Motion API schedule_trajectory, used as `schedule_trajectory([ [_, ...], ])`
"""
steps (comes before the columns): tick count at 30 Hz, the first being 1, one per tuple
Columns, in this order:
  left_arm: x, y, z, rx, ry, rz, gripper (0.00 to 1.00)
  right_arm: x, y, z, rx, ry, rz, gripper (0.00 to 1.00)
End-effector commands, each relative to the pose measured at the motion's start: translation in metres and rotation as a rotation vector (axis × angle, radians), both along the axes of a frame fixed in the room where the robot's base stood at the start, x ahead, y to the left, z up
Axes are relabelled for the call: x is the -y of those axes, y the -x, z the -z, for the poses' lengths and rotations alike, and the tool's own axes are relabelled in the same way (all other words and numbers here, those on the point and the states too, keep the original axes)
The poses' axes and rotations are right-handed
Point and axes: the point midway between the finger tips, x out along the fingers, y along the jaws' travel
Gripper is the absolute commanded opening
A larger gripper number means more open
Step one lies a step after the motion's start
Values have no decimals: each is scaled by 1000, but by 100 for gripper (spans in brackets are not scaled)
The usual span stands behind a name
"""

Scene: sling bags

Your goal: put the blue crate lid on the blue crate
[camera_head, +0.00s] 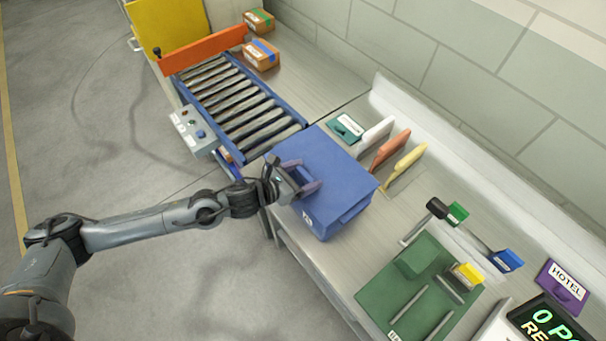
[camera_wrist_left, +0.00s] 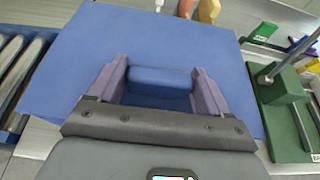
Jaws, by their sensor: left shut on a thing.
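The blue crate lid (camera_head: 335,158) is a flat blue panel with a raised block handle (camera_wrist_left: 160,77). It lies over the blue crate (camera_head: 347,217), whose near side and white label show below the lid's front edge. The lid covers the crate's opening, and I cannot tell whether it rests fully on the rim. My left gripper (camera_head: 299,177) is shut on the lid's handle, with one purple finger on each side in the left wrist view. My right gripper is in neither view.
A roller conveyor (camera_head: 238,103) with an orange end bar stands left of the crate. Upright panels (camera_head: 390,150) stand behind it on the bench. A green fixture board (camera_head: 405,290) with posts lies to the right. A grey control box (camera_head: 193,128) is on the conveyor's near side.

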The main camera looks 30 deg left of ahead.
Motion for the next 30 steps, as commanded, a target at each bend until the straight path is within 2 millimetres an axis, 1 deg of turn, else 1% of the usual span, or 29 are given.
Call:
schedule_trajectory([
  [15,0,0,8,2,1,0,44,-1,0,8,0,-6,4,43],
  [16,0,0,7,2,1,0,81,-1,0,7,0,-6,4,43],
  [19,0,0,7,1,0,0,97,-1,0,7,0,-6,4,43],
  [20,0,0,7,1,0,0,100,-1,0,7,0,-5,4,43],
  [30,-2,4,6,-1,-1,0,100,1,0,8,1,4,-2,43],
])
